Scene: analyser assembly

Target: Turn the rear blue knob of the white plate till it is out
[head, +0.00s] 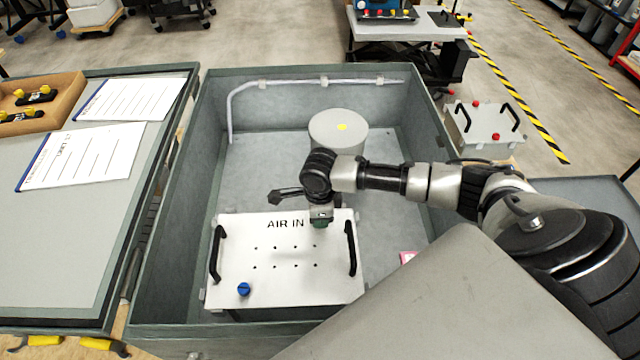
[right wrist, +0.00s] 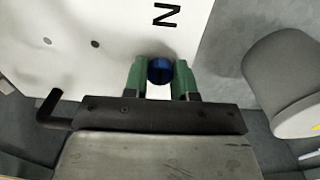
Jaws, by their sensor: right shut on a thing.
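The white plate (head: 285,285) marked "AIR IN" lies inside the grey open box, with a black handle at each side. Its front blue knob (head: 244,289) sits near the front left corner. My right gripper (head: 320,222) reaches down to the plate's rear right corner and hides the rear knob in the head view. In the right wrist view, the rear blue knob (right wrist: 160,69) is between the green fingers of my right gripper (right wrist: 160,78), which is shut on it. The knob appears to be at the plate's surface. My left gripper is in neither view.
A grey cylinder (head: 338,128) with a yellow spot stands behind the plate; it also shows in the right wrist view (right wrist: 285,80). A pale pipe (head: 300,82) runs along the box's back wall (head: 300,105). The left table (head: 70,240) holds papers and a cardboard tray.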

